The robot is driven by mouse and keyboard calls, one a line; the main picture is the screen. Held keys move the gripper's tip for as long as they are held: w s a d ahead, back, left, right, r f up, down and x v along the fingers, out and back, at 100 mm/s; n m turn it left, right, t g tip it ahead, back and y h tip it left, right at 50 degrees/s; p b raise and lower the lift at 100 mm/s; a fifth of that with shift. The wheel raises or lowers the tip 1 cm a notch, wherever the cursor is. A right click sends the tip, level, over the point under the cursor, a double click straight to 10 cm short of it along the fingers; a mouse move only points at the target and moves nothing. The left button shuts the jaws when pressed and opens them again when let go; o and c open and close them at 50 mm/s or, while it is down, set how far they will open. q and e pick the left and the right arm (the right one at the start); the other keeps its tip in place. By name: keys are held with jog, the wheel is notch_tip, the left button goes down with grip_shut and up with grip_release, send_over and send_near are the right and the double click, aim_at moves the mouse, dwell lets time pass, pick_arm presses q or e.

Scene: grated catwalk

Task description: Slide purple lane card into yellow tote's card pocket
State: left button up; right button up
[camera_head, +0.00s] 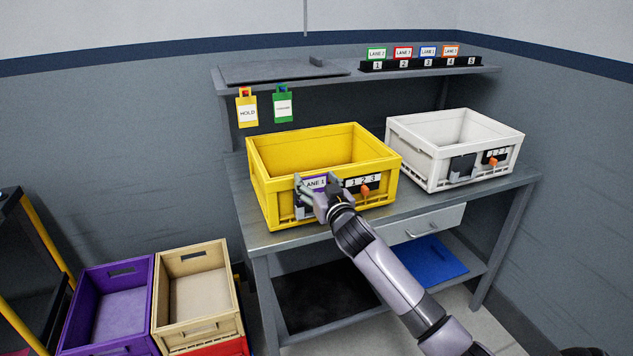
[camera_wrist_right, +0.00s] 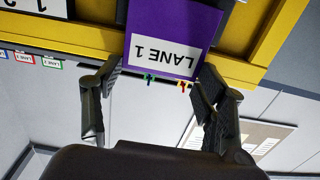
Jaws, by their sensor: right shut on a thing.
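The yellow tote (camera_head: 264,189) stands on the left part of the workbench. My right gripper (camera_head: 318,190) is at its front wall, shut on the purple lane card (camera_head: 314,182). In the right wrist view the card (camera_wrist_right: 172,22) appears upside down, reading LANE 1, between the two fingers (camera_wrist_right: 158,80). The card stands close against the tote's front. A dark card pocket (camera_head: 303,207) shows partly behind my gripper. I cannot tell whether the card's lower edge is inside it. My left gripper is not in view.
A white tote (camera_head: 410,150) stands to the right, with a black pocket and orange tag. A shelf above holds a rack (camera_head: 420,64) of several lane cards. Yellow and green tags (camera_head: 247,108) hang from it. Purple (camera_head: 85,300) and tan crates (camera_head: 190,265) sit lower left.

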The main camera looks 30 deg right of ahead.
jog(key=shift+f, duration=0.1)
jog(key=shift+f+b, duration=1.45)
jog(key=shift+f, duration=0.55)
jog(key=o, duration=1.1)
jog(key=shift+o, duration=0.3)
jog(key=shift+o, duration=1)
jog(key=shift+r, duration=0.1)
